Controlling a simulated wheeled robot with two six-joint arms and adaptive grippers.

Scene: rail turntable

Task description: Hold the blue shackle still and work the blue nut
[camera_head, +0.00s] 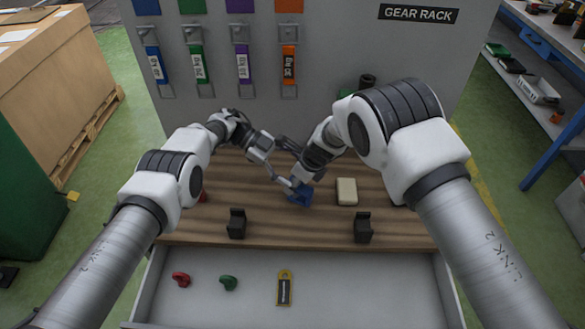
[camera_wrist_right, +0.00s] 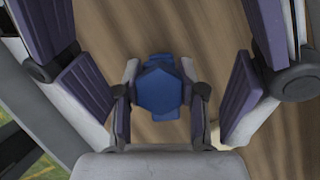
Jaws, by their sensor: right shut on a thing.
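The blue shackle (camera_head: 301,196) is on the wooden bench top, largely covered by my grippers in the head view. In the right wrist view, the blue hexagonal nut (camera_wrist_right: 160,90) faces the camera, with blue parts of the shackle (camera_wrist_right: 164,116) showing behind it. My right gripper (camera_head: 304,178) comes down from above. Its fingertips press on both sides of the nut in the right wrist view (camera_wrist_right: 160,80). My left gripper (camera_head: 288,183) reaches in from the left, close beside the shackle. Its fingertips are too small and overlapped to tell whether they grip it.
A beige block (camera_head: 346,191) lies right of the shackle. Two black holders (camera_head: 237,223) (camera_head: 363,228) stand near the front edge. The open drawer (camera_head: 360,300) holds a red piece (camera_head: 181,279), a green piece (camera_head: 228,283) and a yellow-edged tag (camera_head: 284,288). A grey panel (camera_head: 330,50) stands behind.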

